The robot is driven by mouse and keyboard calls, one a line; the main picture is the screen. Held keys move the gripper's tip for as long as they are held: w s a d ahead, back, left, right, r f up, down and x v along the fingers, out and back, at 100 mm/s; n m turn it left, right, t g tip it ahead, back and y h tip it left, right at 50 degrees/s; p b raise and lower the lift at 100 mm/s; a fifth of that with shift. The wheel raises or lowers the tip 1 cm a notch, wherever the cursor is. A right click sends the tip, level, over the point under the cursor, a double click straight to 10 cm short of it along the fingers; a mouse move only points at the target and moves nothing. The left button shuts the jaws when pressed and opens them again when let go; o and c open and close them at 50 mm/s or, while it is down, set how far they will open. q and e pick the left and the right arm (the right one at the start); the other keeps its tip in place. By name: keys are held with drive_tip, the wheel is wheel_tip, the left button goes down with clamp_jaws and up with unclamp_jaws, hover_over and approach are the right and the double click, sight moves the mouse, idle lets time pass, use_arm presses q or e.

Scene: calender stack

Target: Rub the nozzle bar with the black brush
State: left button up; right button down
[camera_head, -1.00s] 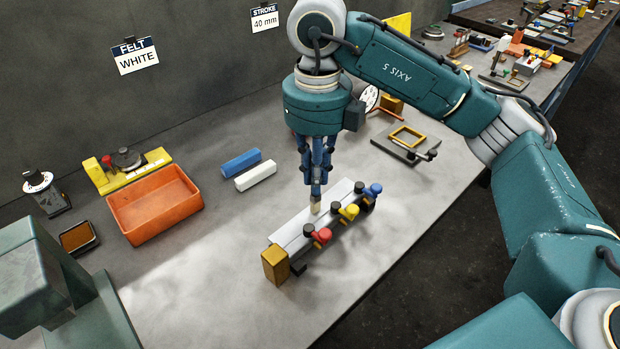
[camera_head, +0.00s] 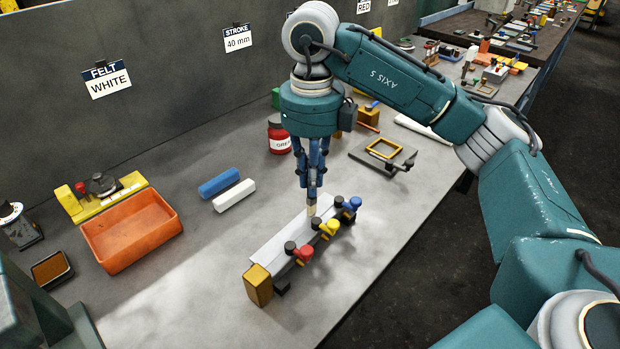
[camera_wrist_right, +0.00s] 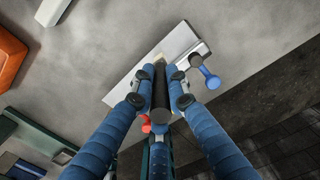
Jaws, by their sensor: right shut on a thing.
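The nozzle bar (camera_head: 284,240) is a long pale bar on the table, with red, yellow and blue valves along its near side and a brass block at its left end. It also shows in the right wrist view (camera_wrist_right: 182,44). My right gripper (camera_head: 312,190) points down over the bar, toward its blue-valve end. It is shut on the black brush (camera_wrist_right: 160,95), whose dark handle stands between the fingers. The brush's pale tip (camera_head: 311,210) is at the bar's top face and appears to touch it. My left gripper is not in view.
Blue (camera_head: 219,182) and white (camera_head: 234,196) blocks lie behind and left of the bar. An orange tray (camera_head: 130,232) stands farther left. A red jar (camera_head: 279,138) and a plate with a yellow frame (camera_head: 384,148) are behind. The table's front edge is close right.

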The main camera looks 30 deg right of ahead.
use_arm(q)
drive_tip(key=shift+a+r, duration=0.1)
use_arm(e)
drive_tip(key=shift+r, duration=0.1)
wheel_tip(320, 180, up, 4)
drive_tip(key=p, duration=0.4)
drive_tip(key=shift+r+p, duration=0.8)
drive_tip(key=shift+r, duration=0.15)
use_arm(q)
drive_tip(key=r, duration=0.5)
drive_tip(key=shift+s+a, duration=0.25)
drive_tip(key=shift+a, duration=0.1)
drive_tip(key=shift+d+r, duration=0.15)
use_arm(e)
drive_tip(key=shift+r, duration=0.25)
wheel_tip(320, 180, up, 3)
drive_tip(key=p, duration=0.2)
drive_tip(key=shift+f+p, duration=0.2)
drive_tip(key=shift+p, duration=0.15)
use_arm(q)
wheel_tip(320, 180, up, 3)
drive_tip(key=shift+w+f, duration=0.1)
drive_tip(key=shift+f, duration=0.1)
use_arm(e)
drive_tip(key=shift+f, duration=0.1)
